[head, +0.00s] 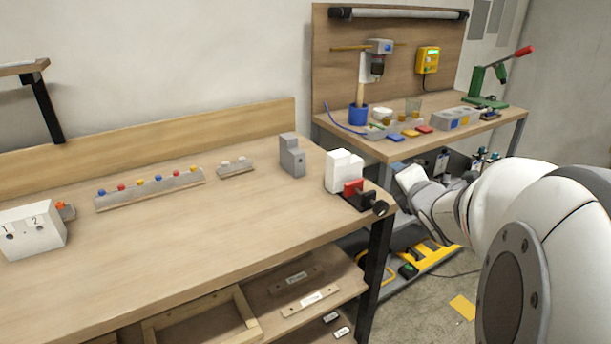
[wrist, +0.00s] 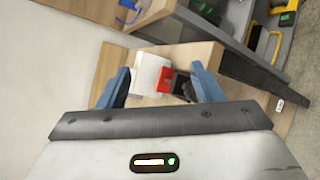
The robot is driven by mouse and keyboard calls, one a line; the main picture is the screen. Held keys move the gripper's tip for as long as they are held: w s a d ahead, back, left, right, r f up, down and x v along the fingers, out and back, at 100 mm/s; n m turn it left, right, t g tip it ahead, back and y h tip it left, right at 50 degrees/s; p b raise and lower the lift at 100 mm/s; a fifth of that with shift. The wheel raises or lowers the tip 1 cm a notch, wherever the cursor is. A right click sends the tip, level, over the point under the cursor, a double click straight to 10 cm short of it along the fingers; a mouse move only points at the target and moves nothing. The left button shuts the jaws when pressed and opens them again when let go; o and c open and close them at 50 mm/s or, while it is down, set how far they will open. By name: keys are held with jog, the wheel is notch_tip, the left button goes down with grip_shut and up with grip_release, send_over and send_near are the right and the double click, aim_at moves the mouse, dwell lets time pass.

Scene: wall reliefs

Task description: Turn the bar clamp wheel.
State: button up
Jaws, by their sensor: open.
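A red and black clamp (head: 356,190) sits at the right end of the near bench, beside a white block (head: 343,171). A small dark round knob, which looks like its wheel (head: 380,208), shows at the bench's front corner. In the wrist view the red clamp body (wrist: 166,79) and a black part (wrist: 183,88) appear between my blue fingers, nearer the right one; the wheel is not clear there. My gripper (wrist: 160,68) is open and empty. In the head view my gripper (head: 404,176) is right of the clamp, apart from it.
The near bench (head: 190,240) carries a grey stepped block (head: 292,158), a strip of coloured knobs (head: 150,188) and a white numbered box (head: 33,230). A second bench (head: 400,150) with tools stands behind. Open floor lies at right.

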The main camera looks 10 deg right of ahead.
aim_at(384, 211)
notch_tip(384, 211, down, 11)
jog(key=s+n+t+y+b, duration=0.25)
jog(key=n+y+b, duration=0.7)
jog(key=n, duration=0.85)
jog(key=shift+h, duration=0.25)
jog(key=x, duration=0.8)
jog(key=shift+w+d+r, duration=0.1)
jog(key=shift+d+r, duration=0.15)
jog(key=shift+d, duration=0.2)
jog(key=shift+c, duration=0.5)
jog(key=c, duration=0.9)
